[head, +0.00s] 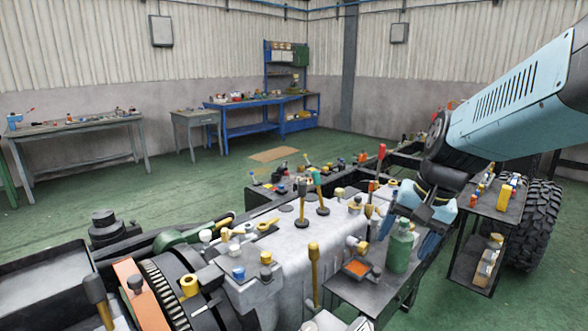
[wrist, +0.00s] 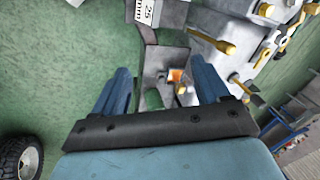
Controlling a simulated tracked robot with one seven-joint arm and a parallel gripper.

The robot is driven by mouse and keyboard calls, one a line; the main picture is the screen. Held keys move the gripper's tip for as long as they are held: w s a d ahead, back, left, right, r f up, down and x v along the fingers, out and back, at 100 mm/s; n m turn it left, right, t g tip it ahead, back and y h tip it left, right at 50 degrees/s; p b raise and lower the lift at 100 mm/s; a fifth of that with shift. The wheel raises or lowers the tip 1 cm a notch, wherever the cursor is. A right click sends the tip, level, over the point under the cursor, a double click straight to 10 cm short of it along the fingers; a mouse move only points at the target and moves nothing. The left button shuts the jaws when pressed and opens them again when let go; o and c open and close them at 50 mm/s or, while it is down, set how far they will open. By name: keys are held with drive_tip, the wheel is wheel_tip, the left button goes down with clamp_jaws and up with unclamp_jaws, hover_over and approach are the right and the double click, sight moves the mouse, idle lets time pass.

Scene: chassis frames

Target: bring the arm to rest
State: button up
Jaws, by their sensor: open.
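My gripper (head: 410,230) hangs from my light blue arm at the right of the head view, over the chassis side. In the wrist view my gripper (wrist: 164,76) shows two blue fingers spread wide apart, with nothing held between them. A green bottle (head: 400,248) stands on a small dark shelf (head: 345,290) just behind or beside the fingers in the head view; I cannot tell the exact gap.
A grey engine block (head: 285,235) with several levers and knobs fills the middle. A cart (head: 492,205) with small items and a big tyre (head: 530,225) stand at right. Workbenches (head: 75,127) line the far wall. Green floor (head: 180,185) is clear at left.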

drive_tip(key=s+d+r+n+t+h, duration=0.2)
drive_tip(key=s+r+n+t, duration=0.1)
drive_tip(key=s+r, duration=0.3)
drive_tip(key=shift+d+n, duration=0.2)
drive_tip(key=shift+n, duration=0.7)
drive_tip(key=shift+s+r, duration=0.1)
